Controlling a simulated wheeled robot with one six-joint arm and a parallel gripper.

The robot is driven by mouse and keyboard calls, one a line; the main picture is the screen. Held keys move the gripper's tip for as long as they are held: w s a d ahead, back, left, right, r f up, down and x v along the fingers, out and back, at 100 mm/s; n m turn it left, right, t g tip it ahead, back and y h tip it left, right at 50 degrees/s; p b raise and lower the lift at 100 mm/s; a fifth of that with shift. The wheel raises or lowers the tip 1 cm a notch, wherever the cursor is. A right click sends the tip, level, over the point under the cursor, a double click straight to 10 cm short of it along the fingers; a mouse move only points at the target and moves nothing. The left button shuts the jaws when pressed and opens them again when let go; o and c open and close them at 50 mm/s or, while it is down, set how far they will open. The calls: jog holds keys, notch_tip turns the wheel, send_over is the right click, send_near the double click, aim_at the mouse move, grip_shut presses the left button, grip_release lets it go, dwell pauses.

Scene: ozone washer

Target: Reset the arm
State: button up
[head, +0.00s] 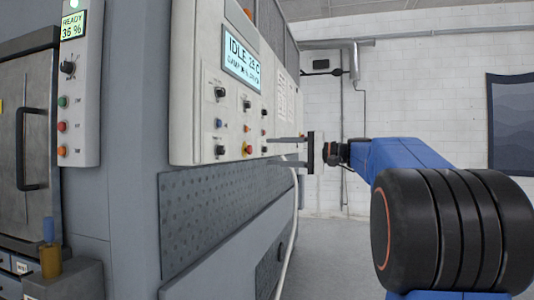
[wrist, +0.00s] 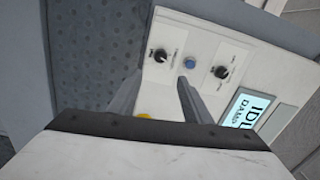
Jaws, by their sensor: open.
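My gripper (head: 270,150) is at the centre of the head view, at the end of my blue arm. Its two thin fingers are apart, with nothing between them, and point left towards the white control panel (head: 200,90). The fingertips are near the panel's lower right knobs and buttons; I cannot tell whether they touch it. In the wrist view, the gripper (wrist: 160,78) also shows open and empty. Its fingers are in front of the tilted panel, with a blue button (wrist: 189,62) just beyond them and a yellow button (wrist: 144,116) partly hidden.
The panel's display (head: 241,58) reads IDLE. At the left stand a smaller panel (head: 82,110) reading READY and a grey door (head: 15,140) with a dark handle. A white block wall (head: 420,90) is behind. Grey floor (head: 335,260) shows clear below my arm.

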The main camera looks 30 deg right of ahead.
jog(key=shift+s+d, duration=0.2)
jog(key=shift+d, duration=0.05)
dwell(0.4)
jog(key=s+a+f+n+g+h, duration=0.1)
jog(key=s+a+f+g+h, duration=0.1)
jog(key=s+a+f, duration=0.35)
jog(key=s+a+f+g+h, duration=0.25)
jog(key=a+f, duration=0.35)
jog(key=f, duration=0.5)
jog(key=s+a+f+n+g+h, duration=0.1)
jog(key=s+a+f+g, duration=0.1)
jog(key=s+a+f, duration=0.5)
jog(key=s+d+f+n+h, duration=0.1)
jog(key=s+f+n+h, duration=0.1)
jog(key=s+f, duration=0.6)
jog(key=s+d+f+n+g+h, duration=0.1)
jog(key=s+d+f+n+h, duration=0.1)
jog(key=s+f+h, duration=0.3)
jog(key=s+f, duration=0.2)
jog(key=f, duration=0.3)
jog(key=s+f+n, duration=0.1)
jog(key=s+f, duration=0.1)
jog(key=f, duration=0.4)
jog(key=shift+s+d+f+n, duration=0.25)
jog(key=shift+d+n, duration=0.05)
jog(key=shift+h, duration=0.25)
